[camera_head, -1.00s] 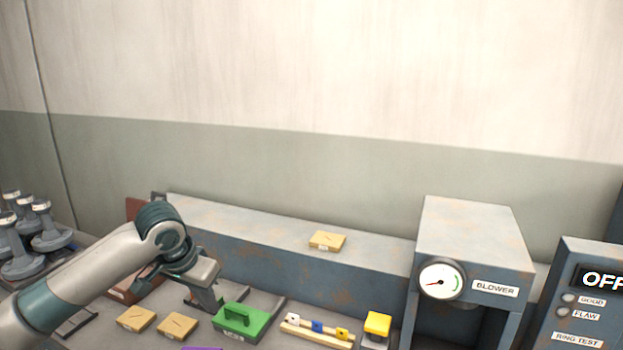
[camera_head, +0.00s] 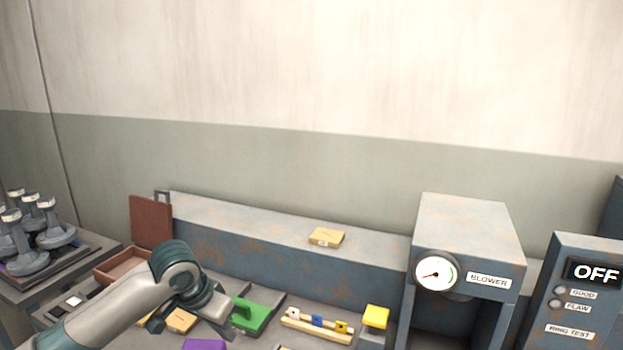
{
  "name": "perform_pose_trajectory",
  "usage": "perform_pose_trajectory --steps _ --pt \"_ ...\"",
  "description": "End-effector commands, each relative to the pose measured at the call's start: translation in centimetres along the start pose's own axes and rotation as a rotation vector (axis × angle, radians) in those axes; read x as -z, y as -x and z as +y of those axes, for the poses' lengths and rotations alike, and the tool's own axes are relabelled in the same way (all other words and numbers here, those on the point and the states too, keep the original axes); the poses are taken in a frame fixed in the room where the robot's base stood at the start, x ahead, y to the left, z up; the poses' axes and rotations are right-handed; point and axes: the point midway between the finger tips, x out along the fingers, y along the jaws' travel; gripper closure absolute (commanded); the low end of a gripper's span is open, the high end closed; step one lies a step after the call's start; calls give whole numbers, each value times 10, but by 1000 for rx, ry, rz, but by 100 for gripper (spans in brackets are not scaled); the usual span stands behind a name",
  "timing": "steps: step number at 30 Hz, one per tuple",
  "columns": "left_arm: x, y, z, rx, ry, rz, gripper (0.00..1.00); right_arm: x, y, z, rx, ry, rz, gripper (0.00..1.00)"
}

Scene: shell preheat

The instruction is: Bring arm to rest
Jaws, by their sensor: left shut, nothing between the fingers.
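My left arm comes in from the lower left. Its gripper (camera_head: 222,322) is low over the bench, pointing down, shut and empty. It is in front of the green block (camera_head: 252,314) and partly covers it. Tan tiles (camera_head: 182,320) lie behind and beside the wrist, partly hidden by it. My right gripper is not in view.
A blower housing (camera_head: 470,235) with a dial (camera_head: 436,273) and a ring test box (camera_head: 590,262) reading OFF stand at right. A tan tile (camera_head: 326,237) lies on the long grey ledge (camera_head: 250,226). An open brown box (camera_head: 122,264) and several grey stands (camera_head: 30,240) are at left.

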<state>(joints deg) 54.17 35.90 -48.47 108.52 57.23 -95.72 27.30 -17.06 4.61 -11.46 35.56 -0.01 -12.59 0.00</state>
Motion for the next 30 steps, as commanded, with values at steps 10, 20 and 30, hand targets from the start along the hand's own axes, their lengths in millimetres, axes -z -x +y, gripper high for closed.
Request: perform_pose_trajectory --steps 10,20,30 --pt "-53 -63 63 -77 -54 43 100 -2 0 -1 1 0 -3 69" --pt "-120 -104 114 -120 -31 96 100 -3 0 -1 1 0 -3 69" --pt "-205 -124 140 -97 62 115 100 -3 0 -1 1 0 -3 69"
